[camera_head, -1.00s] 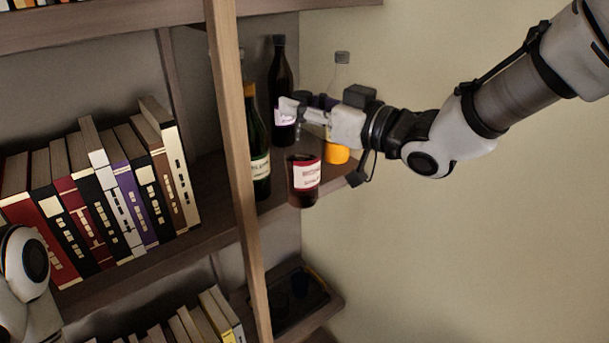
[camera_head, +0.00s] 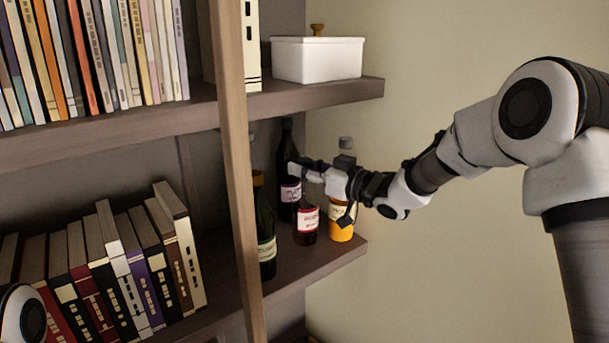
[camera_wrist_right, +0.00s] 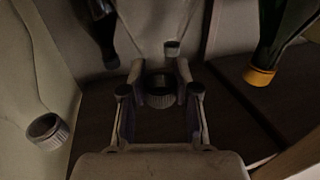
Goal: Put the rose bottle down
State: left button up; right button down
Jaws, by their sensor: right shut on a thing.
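The rose bottle (camera_head: 306,222), dark red with a red and white label, is upright among the other bottles on the middle shelf (camera_head: 312,262). Its base appears at the shelf surface; I cannot tell whether it fully rests there. My right gripper (camera_head: 307,172) is shut on its upper part, which the fingers hide in the head view. In the right wrist view, a ribbed grey cap (camera_wrist_right: 160,91) sits between the fingers of my right gripper (camera_wrist_right: 159,72). My left gripper is out of view; only part of my left arm shows at the lower left.
A dark bottle (camera_head: 288,160) stands behind, a green bottle (camera_head: 264,225) at left, an orange bottle (camera_head: 341,225) close at right. A wooden upright (camera_head: 238,170) separates them from books (camera_head: 125,265). The shelf above holds a white box (camera_head: 317,59).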

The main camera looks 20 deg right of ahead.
aim_at(310, 184)
notch_tip(310, 184, down, 3)
jog(key=shift+r+p, duration=0.2)
jog(key=shift+p, duration=0.65)
jog(key=shift+f, duration=0.55)
jog(key=c, duration=0.9)
grip_release()
jog(key=shift+o, duration=0.2)
jog(key=shift+r, duration=0.15)
